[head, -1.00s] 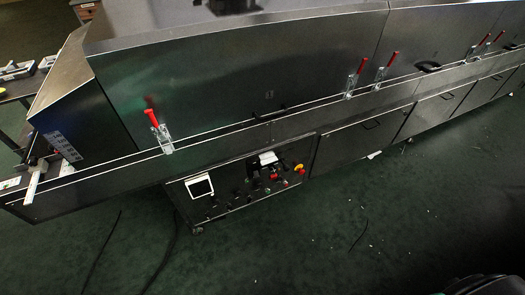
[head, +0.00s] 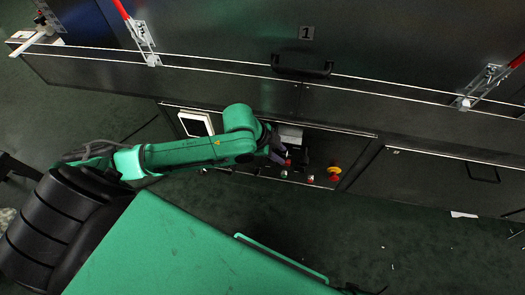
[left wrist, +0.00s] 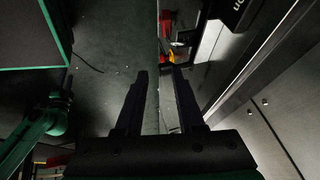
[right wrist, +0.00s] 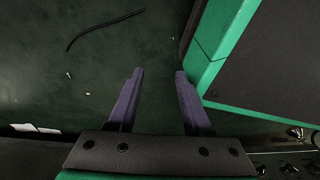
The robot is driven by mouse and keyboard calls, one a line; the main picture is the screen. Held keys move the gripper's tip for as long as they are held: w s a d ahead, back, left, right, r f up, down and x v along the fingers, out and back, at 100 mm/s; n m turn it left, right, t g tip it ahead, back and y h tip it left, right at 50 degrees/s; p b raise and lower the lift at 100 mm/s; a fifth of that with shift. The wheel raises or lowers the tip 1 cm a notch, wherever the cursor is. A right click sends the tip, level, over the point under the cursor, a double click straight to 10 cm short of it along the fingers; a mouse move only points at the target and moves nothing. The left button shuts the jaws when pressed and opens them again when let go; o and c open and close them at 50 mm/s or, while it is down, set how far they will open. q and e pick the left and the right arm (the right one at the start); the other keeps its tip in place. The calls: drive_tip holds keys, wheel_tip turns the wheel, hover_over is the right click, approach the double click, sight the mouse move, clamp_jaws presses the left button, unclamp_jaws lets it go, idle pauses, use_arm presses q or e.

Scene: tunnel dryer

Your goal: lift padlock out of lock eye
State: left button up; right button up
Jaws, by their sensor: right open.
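The control panel (head: 235,150) sits low on the dryer's front. My left gripper (head: 280,155) is in front of it, partly hidden by its own arm. A small red part (head: 288,162) shows at its fingertips; I cannot tell whether it is the padlock, and no lock eye can be made out. In the left wrist view the left gripper (left wrist: 158,70) is open, with nothing seen between its fingers. Red and yellow parts (left wrist: 180,48) lie beyond the fingertips. In the right wrist view my right gripper (right wrist: 159,74) is open and empty above the floor.
A yellow-ringed red button (head: 334,171) is on the panel, right of the left gripper. A white-framed screen (head: 195,124) is at its left. A black door handle (head: 302,66) and red-handled clamps (head: 146,42) are above.

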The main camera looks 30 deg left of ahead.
use_arm(q)
drive_tip(key=a, duration=0.6)
drive_tip(key=b+x, duration=0.5)
drive_tip(key=x, duration=0.9)
drive_tip(key=shift+a+f+m+y, duration=0.15)
drive_tip(key=shift+f+m+y, duration=0.15)
drive_tip(key=shift+f+m, duration=0.15)
clamp_jaws()
use_arm(e)
drive_tip(key=w+a+r, duration=0.2)
drive_tip(key=w+r, duration=0.4)
drive_tip(key=w, duration=0.1)
drive_tip(key=shift+w+r, duration=0.3)
drive_tip(key=shift+r, duration=0.05)
